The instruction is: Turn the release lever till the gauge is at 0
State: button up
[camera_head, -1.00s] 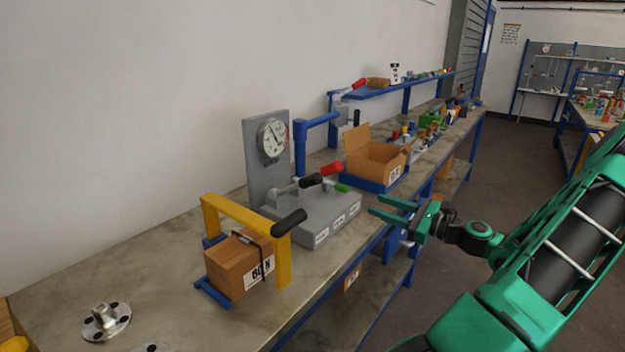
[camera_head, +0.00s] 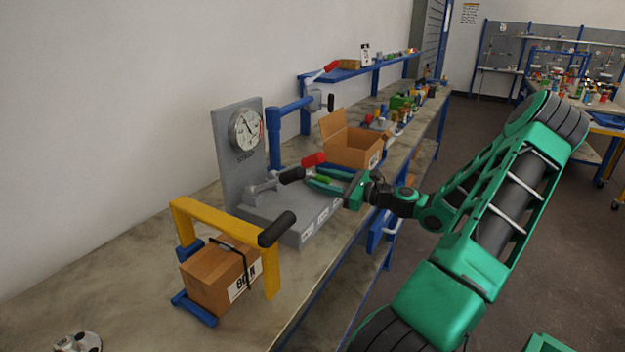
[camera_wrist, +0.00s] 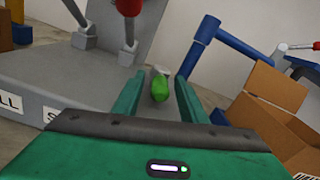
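A grey box (camera_head: 285,222) with a row of levers stands on the bench. The round gauge (camera_head: 246,131) is on its upright plate; its needle points to the upper left, and its numbers are too small to read. The levers have a black handle (camera_head: 291,175), a red handle (camera_head: 313,160) and a green handle (camera_head: 323,180). The label words are not fully readable, so I cannot tell which lever is named release. My gripper (camera_head: 318,178) is open at the green handle. In the wrist view, the green handle (camera_wrist: 160,88) lies between the two spread fingers, with gaps visible on both sides.
A yellow frame (camera_head: 222,220) with a black grip and a strapped cardboard box (camera_head: 215,280) stand in front at the left. An open carton (camera_head: 352,148) and a blue post (camera_head: 275,140) are behind the gripper. The bench's front edge runs below my arm.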

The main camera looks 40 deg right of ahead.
jog(key=shift+x, duration=1.2)
jog(key=shift+c, duration=0.5)
grip_shut()
jog(key=shift+a, duration=0.15)
